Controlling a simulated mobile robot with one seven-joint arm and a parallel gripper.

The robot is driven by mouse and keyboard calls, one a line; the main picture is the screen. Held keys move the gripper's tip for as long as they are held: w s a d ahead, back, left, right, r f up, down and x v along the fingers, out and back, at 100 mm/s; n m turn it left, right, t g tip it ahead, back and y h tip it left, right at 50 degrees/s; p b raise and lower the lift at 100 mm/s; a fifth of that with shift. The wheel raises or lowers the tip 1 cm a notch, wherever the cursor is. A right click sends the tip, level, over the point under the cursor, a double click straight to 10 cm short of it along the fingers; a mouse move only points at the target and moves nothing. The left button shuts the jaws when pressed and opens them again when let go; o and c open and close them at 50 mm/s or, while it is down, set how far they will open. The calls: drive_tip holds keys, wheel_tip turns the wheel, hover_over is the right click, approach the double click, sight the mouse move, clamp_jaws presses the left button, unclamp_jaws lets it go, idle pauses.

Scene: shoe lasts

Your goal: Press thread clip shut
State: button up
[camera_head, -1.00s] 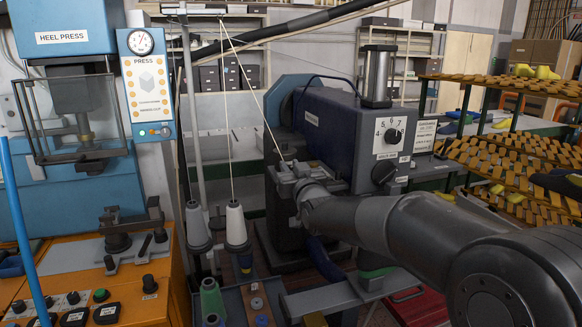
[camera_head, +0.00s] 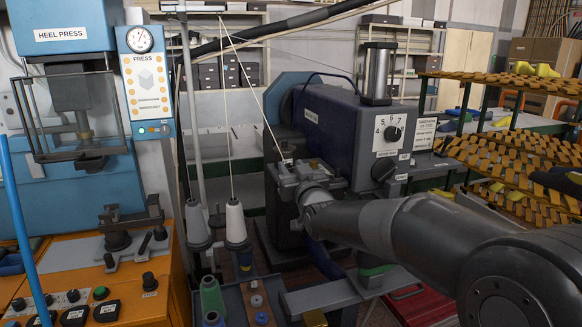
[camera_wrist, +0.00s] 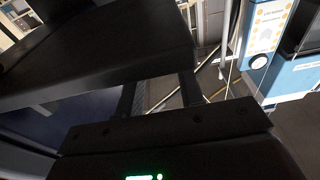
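A pale thread (camera_head: 262,124) runs down from above to the front of the blue sewing machine (camera_head: 335,125). It ends at small grey metal parts on the machine's front; the thread clip itself is too small to make out there. My gripper (camera_head: 300,172) is at these parts, partly lost among them and behind my wrist. In the wrist view, two dark fingers of my gripper (camera_wrist: 160,92) stand apart with a gap between them. A large dark block (camera_wrist: 110,55) hides their tips. I cannot tell whether the gripper touches the clip.
White and green thread cones (camera_head: 235,222) stand on a stand left of the machine. A blue heel press (camera_head: 75,100) with an orange control desk (camera_head: 140,305) is at the left. A rack with orange slatted shelves (camera_head: 490,150) stands at the right, near my arm.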

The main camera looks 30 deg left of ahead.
drive_tip(key=v, duration=0.9)
drive_tip(key=shift+s+d, duration=0.1)
drive_tip(key=shift+g+h, duration=0.5)
drive_tip(key=x, duration=0.3)
drive_tip(key=r+x, duration=0.1)
drive_tip(key=x, duration=0.6)
drive_tip(key=shift+r, duration=0.25)
clamp_jaws()
